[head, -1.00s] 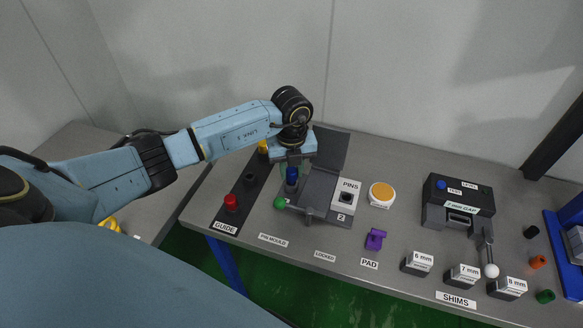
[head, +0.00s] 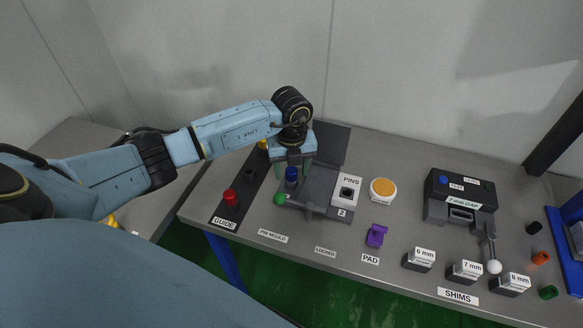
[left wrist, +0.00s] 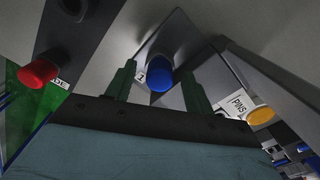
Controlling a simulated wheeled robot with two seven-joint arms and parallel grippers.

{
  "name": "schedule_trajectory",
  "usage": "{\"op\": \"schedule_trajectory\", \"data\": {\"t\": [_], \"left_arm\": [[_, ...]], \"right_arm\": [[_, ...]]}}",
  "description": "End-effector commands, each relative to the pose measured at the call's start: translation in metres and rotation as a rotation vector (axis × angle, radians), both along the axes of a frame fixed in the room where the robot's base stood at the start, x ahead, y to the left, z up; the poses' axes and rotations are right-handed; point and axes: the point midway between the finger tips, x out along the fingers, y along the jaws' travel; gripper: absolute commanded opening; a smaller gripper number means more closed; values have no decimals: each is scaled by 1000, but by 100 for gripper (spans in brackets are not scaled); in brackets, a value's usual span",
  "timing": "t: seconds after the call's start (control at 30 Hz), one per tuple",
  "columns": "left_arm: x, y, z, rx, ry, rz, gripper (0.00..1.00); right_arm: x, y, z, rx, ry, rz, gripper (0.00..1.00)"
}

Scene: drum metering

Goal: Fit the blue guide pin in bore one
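The blue guide pin (head: 291,175) stands upright on the left part of the grey pin mould (head: 319,190). In the left wrist view the blue pin (left wrist: 160,73) is beside a label reading 1 (left wrist: 141,77); its lower end is hidden, so I cannot tell how deep it sits. My left gripper (head: 294,163) is just above and behind the pin. Its green fingers are open on either side of the pin in the left wrist view (left wrist: 157,90), with gaps, holding nothing. My right gripper is not in view.
A dark guide strip with a red knob (head: 230,197) lies to the left. Shim blocks (head: 419,260) and a black gap gauge (head: 459,201) stand farther right.

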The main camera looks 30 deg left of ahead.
Motion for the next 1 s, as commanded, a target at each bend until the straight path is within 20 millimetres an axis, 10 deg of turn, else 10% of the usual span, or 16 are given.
{"op": "schedule_trajectory", "data": {"t": [0.33,1.0], "left_arm": [[1,0,13,1,-2,1,53],[0,0,131,1,-1,0,53]], "right_arm": [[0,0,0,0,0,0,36],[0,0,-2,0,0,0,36]]}}
